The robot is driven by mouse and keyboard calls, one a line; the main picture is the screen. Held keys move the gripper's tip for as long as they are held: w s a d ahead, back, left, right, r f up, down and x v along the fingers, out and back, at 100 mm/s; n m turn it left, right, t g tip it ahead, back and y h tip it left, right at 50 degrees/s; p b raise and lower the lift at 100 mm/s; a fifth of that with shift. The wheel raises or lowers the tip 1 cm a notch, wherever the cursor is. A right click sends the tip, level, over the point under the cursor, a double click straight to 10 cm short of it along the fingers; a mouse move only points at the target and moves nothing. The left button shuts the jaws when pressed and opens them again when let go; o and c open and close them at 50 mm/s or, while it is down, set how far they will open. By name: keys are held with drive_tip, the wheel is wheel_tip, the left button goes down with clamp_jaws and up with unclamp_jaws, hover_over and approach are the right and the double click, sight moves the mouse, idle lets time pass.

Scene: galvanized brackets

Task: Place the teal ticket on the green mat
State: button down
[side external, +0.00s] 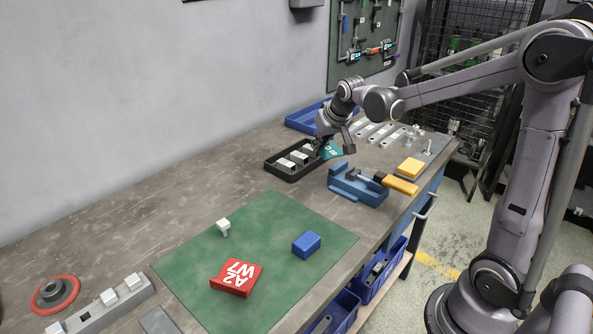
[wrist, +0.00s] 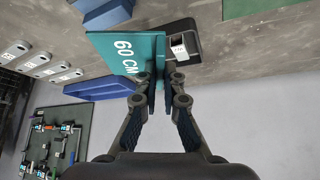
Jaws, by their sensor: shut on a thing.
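The teal ticket (side external: 334,152) is at the far end of the workbench in the side view, beside the black tray. In the wrist view the ticket (wrist: 110,48) shows white "60 CM" lettering, and its edge is between my fingertips. My gripper (side external: 336,144) is shut on it; the fingers also show in the wrist view (wrist: 158,82). The side view does not clearly show whether the ticket touches the bench. The green mat (side external: 275,218) lies flat in the middle of the bench, nearer the camera, apart from my gripper. A green patch (wrist: 256,7) shows at the wrist view's upper right.
On the mat are a red "A2 W7" block (side external: 236,278), a blue block (side external: 307,244) and a small white piece (side external: 223,227). A black tray (side external: 271,167) with pale parts and a blue vise (side external: 357,186) stand near my gripper. The mat's far area is bare.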

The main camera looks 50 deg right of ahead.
drive_tip(key=s+a+n+y, duration=0.3)
drive_tip(key=s+a+n, duration=0.2)
drive_tip(key=a, duration=0.6)
drive_tip(key=shift+t, duration=0.3)
drive_tip(key=w+a+f, duration=0.1)
drive_tip(key=a+f, duration=0.1)
drive_tip(key=a, duration=0.1)
drive_tip(key=w+a+f, duration=0.2)
drive_tip(key=a+f, duration=0.1)
drive_tip(key=w+a+f, duration=0.2)
drive_tip(key=a, duration=0.1)
drive_tip(key=shift+w+a+f, duration=0.1)
drive_tip(key=shift+a+f, duration=0.05)
drive_tip(key=shift+a, duration=0.25)
drive_tip(key=shift+w+a+f, duration=0.15)
drive_tip(key=shift+a+f, duration=0.15)
drive_tip(key=shift+a, duration=0.1)
drive_tip(key=shift+f, duration=1.95)
drive_tip(key=shift+f, duration=0.15)
drive_tip(key=c, duration=1.5)
unclamp_jaws()
